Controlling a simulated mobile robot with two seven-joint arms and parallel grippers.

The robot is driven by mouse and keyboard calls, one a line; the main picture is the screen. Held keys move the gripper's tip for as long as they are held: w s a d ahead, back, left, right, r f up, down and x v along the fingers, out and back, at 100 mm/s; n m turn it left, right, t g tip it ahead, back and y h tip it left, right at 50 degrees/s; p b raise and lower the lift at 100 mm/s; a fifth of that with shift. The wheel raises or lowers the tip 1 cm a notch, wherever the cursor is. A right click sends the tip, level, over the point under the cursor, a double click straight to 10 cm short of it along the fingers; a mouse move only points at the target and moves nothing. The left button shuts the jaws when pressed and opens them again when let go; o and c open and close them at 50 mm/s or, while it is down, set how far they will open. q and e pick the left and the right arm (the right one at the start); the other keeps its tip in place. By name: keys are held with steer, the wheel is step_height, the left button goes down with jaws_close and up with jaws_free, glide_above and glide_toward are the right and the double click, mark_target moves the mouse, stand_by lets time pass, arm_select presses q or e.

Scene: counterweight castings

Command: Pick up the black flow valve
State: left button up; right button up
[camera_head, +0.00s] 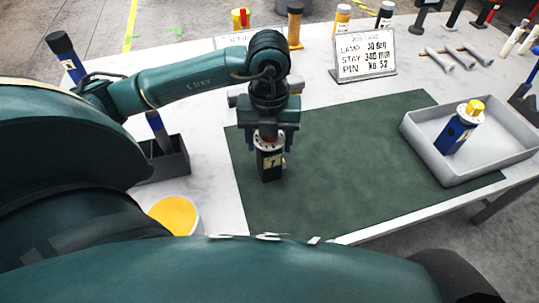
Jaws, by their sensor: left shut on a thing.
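The black flow valve (270,164) is a dark upright block with a pale label and a light flanged top. It is over the left part of the dark green mat (345,160). My left gripper (268,134) points down from above and is shut on the valve's top. I cannot tell whether the valve's base touches the mat. My right gripper is not in view.
A grey tray (438,160) at the right holds a blue valve (457,132) with a yellow top. A sign (362,60) stands behind the mat. A dark holder (168,160) and a yellow-topped round container (174,214) are at the left. The mat's middle is clear.

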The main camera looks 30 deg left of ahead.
arm_select(q)
jaws_close()
steer(key=shift+r, duration=0.15)
